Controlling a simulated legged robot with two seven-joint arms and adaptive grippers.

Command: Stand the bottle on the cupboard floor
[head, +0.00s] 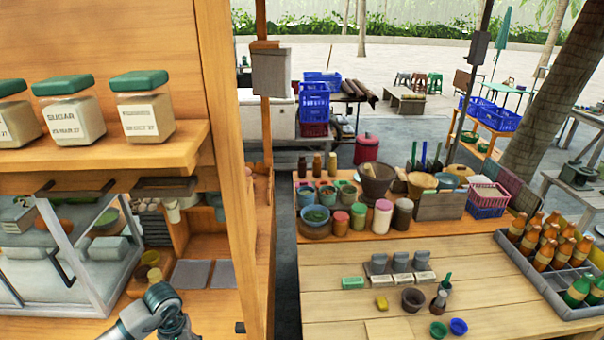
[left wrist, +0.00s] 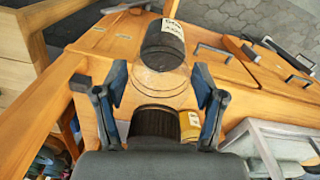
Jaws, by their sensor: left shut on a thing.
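In the left wrist view my left gripper (left wrist: 161,82) has its two blue-padded fingers on either side of a clear round thing, which I take to be the bottle (left wrist: 163,79). A dark labelled part (left wrist: 163,42) is in line beyond it, and a dark ribbed part (left wrist: 155,121) is on the near side. I cannot tell how these join, or the bottle's tilt. In the head view my left arm reaches up from the bottom edge at the wooden cupboard (head: 234,150); its fingers and the bottle are not clear there. My right gripper is not in view.
Lidded jars stand on a wooden shelf (head: 185,140) above. A glass case (head: 60,265) is at left, with grey mats (head: 190,273) and a yellowish cup (head: 150,258) near my arm. A table (head: 350,318) with bowls and a bottle crate (head: 560,293) is right.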

